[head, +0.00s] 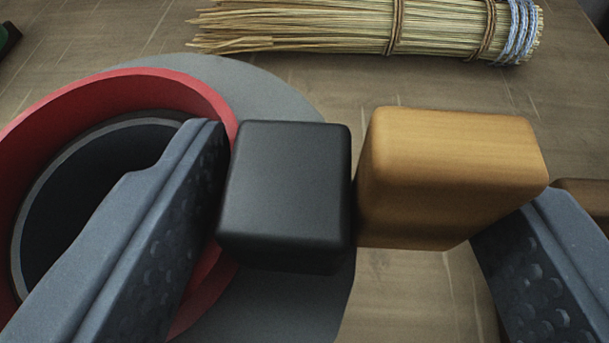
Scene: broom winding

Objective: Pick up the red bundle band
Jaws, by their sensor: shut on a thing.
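The red bundle band (190,90) is a thick red ring at the left, with a grey inner rim and a dark interior. A black block (285,190) sits against its right side, and an orange-brown wooden block (450,170) follows it, like a handle. My gripper (380,185) is shut across these two blocks. Its left finger overlaps the ring's right wall at the black block, and its right finger meets the right end of the wooden block. The fingers hide part of the ring, and the join between the blocks and ring is not clear.
A grey round disc (290,100) shows behind and below the band. A straw broom bundle (340,28) with brown and blue-white bindings lies at the top. The wooden tabletop (400,290) is bare between them. A dark-brown object (585,195) shows at the right edge.

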